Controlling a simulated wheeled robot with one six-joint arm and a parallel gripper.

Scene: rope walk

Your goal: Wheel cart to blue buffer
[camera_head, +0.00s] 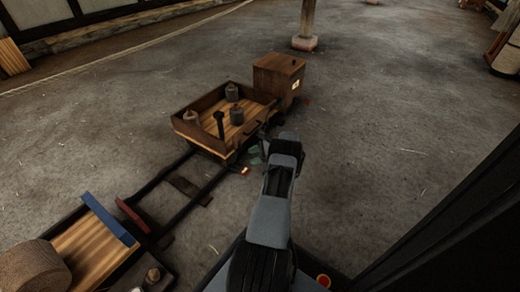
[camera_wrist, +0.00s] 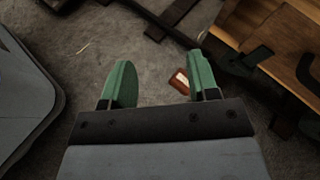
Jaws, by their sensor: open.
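The cart (camera_head: 190,133) is a low wooden tray with dark sides, standing on two dark rails. Several grey weights sit in it, and a dark post stands at its near end. The blue buffer (camera_head: 108,218) is a bar across the other end of the track, at lower left. My gripper (camera_head: 254,155) is low beside the cart's right near corner. In the wrist view my gripper (camera_wrist: 160,78) shows two green fingers spread apart with nothing held. The cart (camera_wrist: 275,30) fills the upper right there, apart from the fingers. Whether the gripper touches the cart is unclear in the head view.
A red bar (camera_head: 132,215) lies near the blue buffer. A wooden box (camera_head: 280,78) stands behind the cart. A small reddish block (camera_wrist: 180,82) lies on the floor by the right finger. A coil (camera_head: 35,270) sits on a platform at lower left.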

